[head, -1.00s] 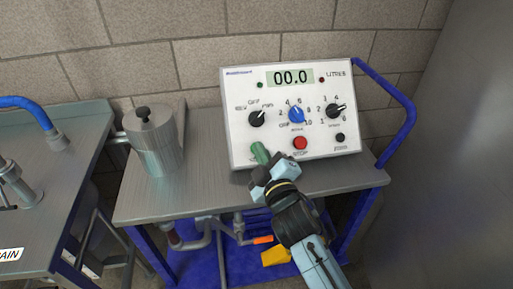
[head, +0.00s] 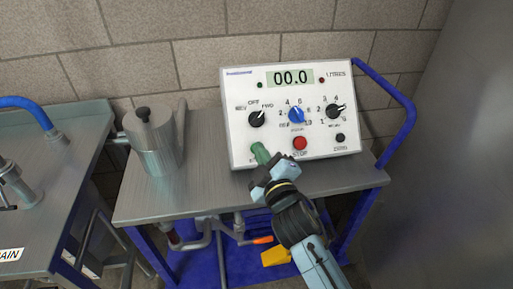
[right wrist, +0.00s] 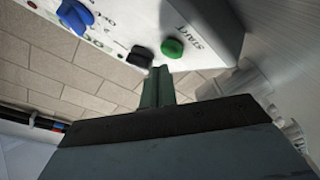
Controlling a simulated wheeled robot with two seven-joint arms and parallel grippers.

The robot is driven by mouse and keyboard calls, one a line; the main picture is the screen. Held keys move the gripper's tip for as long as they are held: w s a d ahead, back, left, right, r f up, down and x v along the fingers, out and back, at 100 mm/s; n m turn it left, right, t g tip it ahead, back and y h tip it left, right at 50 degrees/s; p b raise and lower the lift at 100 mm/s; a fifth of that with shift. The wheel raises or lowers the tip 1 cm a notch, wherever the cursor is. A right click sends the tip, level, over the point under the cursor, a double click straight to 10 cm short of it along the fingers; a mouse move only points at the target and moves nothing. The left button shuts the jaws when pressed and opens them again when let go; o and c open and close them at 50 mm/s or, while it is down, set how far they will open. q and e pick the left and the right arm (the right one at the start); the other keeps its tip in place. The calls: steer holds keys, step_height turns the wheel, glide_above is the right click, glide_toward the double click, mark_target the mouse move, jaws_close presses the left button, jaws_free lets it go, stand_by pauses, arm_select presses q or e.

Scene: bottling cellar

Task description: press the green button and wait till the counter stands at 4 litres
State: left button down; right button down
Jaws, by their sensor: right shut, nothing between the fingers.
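The white control panel (head: 245,150) stands on a metal-topped cart. Its counter display (head: 290,77) reads 00.0, with LITRES beside it. My right gripper (head: 259,150) is shut, with its green fingertips at the panel's lower left, in front of where the green button sits. In the right wrist view the green button (right wrist: 172,47), labelled START, shows just beyond my right fingertips (right wrist: 160,70). I cannot tell whether they touch it. My left gripper is not in view.
The red STOP button (head: 299,143) is just right of my fingertips. A black knob (head: 256,119), a blue knob (head: 296,115), another black knob (head: 335,111) and a black ZERO button (head: 340,137) share the panel.

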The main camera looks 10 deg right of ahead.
stand_by(0.7)
steer(key=shift+w+f, duration=0.25)
steer(key=shift+w, duration=0.05)
steer(key=shift+w+f+b, duration=0.35)
steer(key=shift+w+b, duration=0.05)
stand_by(0.8)
steer(key=shift+s+r+p, duration=0.6)
steer(key=shift+s+p, duration=0.1)
steer(key=shift+p, duration=0.15)
steer(key=s+r+p, duration=0.1)
steer(key=s+p, duration=0.1)
steer(key=s+r+p, duration=0.1)
steer(key=r+p, duration=0.1)
steer(key=shift+s+r, duration=0.15)
steer(key=shift+s, duration=0.2)
